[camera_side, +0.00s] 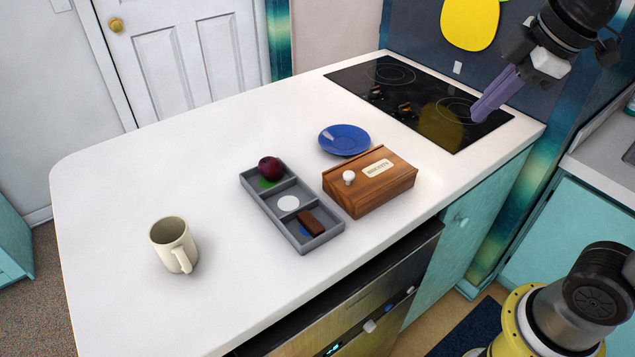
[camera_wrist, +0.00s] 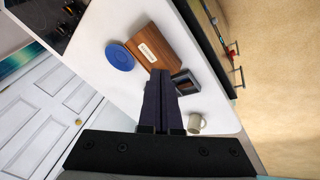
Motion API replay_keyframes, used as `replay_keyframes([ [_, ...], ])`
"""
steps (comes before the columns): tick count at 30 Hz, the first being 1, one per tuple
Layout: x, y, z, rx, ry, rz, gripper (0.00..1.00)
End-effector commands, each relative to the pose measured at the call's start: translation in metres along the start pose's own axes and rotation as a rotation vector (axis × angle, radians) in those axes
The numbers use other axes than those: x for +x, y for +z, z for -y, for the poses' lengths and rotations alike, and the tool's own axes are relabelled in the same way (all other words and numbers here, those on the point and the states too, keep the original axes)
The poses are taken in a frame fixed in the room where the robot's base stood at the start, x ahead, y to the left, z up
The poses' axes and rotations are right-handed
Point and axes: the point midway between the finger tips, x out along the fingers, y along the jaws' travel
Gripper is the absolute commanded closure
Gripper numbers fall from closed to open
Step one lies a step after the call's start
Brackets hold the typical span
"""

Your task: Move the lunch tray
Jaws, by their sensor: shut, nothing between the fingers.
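The grey lunch tray (camera_side: 267,211) lies on the white counter, left of the wooden box. It has three compartments in a row. The far compartment holds a dark red round fruit (camera_side: 270,168) over a green mark. The middle one shows a white disc (camera_side: 288,203). The near one holds a brown bar (camera_side: 311,222) beside a blue mark. In the wrist view the tray (camera_wrist: 186,82) is partly hidden behind my fingers. My gripper (camera_side: 480,114) is shut and empty, high over the cooktop at the upper right, well away from the tray.
A wooden box (camera_side: 385,188) with a white knob and label stands right beside the tray. A blue plate (camera_side: 344,139) lies behind the box. A cream mug (camera_side: 174,245) stands at the front left. The black cooktop (camera_side: 385,84) is at the back.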

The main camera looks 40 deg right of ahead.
Motion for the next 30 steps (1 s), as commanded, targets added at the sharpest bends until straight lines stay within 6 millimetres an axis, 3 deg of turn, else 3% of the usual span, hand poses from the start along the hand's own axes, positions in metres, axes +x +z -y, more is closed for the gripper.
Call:
replay_keyframes([
  [3,0.014,-0.042,-0.024,-0.19,-0.057,0.03,1.0],
  [8,0.047,-0.097,-0.045,-0.419,-0.137,0.06,1.0],
  [15,0.129,-0.167,-0.047,-0.653,-0.267,0.106,1.0],
  [18,0.164,-0.184,-0.038,-0.688,-0.312,0.13,1.0],
  [22,0.199,-0.193,-0.023,-0.714,-0.361,0.16,1.0],
  [30,0.226,-0.189,-0.006,-0.734,-0.396,0.183,1.0],
])
